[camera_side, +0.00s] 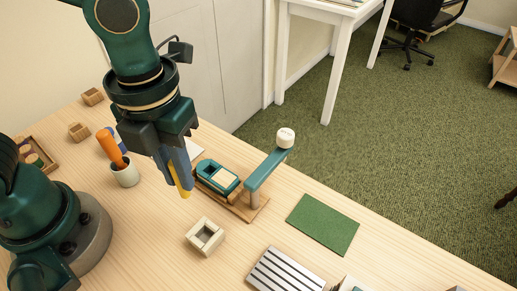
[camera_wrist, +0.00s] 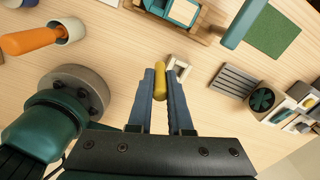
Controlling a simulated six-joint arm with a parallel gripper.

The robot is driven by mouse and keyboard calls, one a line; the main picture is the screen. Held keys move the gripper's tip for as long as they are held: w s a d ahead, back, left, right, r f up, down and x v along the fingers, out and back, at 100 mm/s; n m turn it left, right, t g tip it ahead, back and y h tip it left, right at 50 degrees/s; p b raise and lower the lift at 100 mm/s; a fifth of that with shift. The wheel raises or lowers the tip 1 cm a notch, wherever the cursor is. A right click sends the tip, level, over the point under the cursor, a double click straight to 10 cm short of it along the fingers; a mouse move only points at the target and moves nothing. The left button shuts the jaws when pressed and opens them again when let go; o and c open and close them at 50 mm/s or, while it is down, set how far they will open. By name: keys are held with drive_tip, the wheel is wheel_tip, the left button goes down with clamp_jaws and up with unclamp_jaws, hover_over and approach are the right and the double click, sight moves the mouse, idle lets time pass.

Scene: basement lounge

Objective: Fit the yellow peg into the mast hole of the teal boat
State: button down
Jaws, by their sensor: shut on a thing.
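My gripper (camera_wrist: 161,84) is shut on the yellow peg (camera_wrist: 160,72), which stands between the two blue fingers and sticks out past their tips. In the side view the gripper (camera_side: 178,174) points down above the table, and the yellow peg (camera_side: 184,192) shows at its lower end. The teal boat (camera_side: 231,188) sits in a wooden cradle just right of the fingers. It shows partly at the top edge of the wrist view (camera_wrist: 183,12). The peg is apart from the boat. I cannot make out the mast hole clearly in either view.
A teal crane arm (camera_side: 267,170) on a post with a white knob stands beside the boat. A pale square block with a hollow (camera_side: 192,236) is in front. An orange-handled tool stands in a cup (camera_side: 126,177) at left. A green mat (camera_side: 323,224) and slatted grey rack (camera_side: 285,273) lie right.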

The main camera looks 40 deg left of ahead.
drive_tip(key=w+a+r+n, duration=0.2)
drive_tip(key=w+a+r, duration=0.1)
drive_tip(key=a, duration=0.4)
drive_tip(key=w+a+r+n, duration=0.2)
drive_tip(key=w+a, duration=0.2)
drive_tip(key=a, duration=0.3)
drive_tip(key=d+f, duration=0.2)
drive_tip(key=d, duration=0.1)
drive_tip(key=d+f, duration=0.2)
drive_tip(key=d, duration=0.2)
drive_tip(key=d+f, duration=0.3)
drive_tip(key=shift+w+d, duration=0.4)
drive_tip(key=shift+f+n, duration=0.3)
drive_tip(key=shift+f, duration=1.65)
drive_tip(key=shift+f, duration=0.1)
drive_tip(key=c, duration=0.8)
unclamp_jaws()
drive_tip(key=shift+c, duration=0.2)
